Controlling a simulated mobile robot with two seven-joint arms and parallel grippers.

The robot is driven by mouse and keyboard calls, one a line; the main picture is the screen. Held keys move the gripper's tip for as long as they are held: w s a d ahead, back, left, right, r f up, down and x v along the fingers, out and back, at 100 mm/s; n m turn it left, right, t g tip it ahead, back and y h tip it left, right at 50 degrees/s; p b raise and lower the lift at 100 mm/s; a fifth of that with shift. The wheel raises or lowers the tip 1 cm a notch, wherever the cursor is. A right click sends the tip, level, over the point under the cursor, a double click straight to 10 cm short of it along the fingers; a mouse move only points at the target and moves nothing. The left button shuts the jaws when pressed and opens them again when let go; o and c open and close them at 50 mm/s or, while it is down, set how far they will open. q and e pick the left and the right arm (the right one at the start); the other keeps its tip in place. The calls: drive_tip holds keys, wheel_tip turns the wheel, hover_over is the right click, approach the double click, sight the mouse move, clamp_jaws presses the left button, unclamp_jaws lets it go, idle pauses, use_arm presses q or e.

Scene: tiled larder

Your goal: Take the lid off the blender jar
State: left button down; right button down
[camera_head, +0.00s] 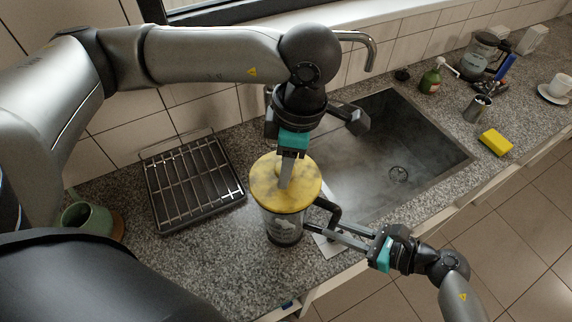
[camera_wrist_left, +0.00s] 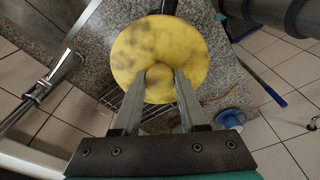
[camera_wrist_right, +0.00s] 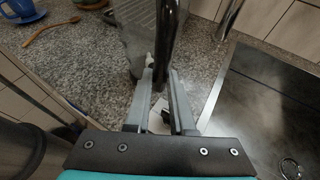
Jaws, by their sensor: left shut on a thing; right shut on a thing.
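The blender jar (camera_head: 284,230) stands upright on the counter at the sink's front left corner; its clear wall also shows in the right wrist view (camera_wrist_right: 135,30). A round, yellow, dark-blotched lid (camera_head: 262,190) covers its top; I cannot tell whether it sits fully down. My left gripper (camera_head: 286,182) comes from above and is shut on the lid's central knob (camera_wrist_left: 159,76). My right gripper (camera_head: 335,230) comes from the right and is shut on the jar's dark handle (camera_wrist_right: 167,45). The lid hides the jar's rim in the head view.
A black wire dish rack (camera_head: 200,205) stands left of the jar, with a green mug (camera_head: 85,220) beyond it. The sink (camera_head: 400,140) opens to the right. A green bottle (camera_head: 430,82), metal cup (camera_head: 477,109) and yellow sponge (camera_head: 495,142) stand further right.

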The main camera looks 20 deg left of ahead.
use_arm(q)
drive_tip(key=shift+r, duration=0.7)
drive_tip(key=shift+r, duration=2)
use_arm(e)
drive_tip(key=c, duration=0.7)
unclamp_jaws()
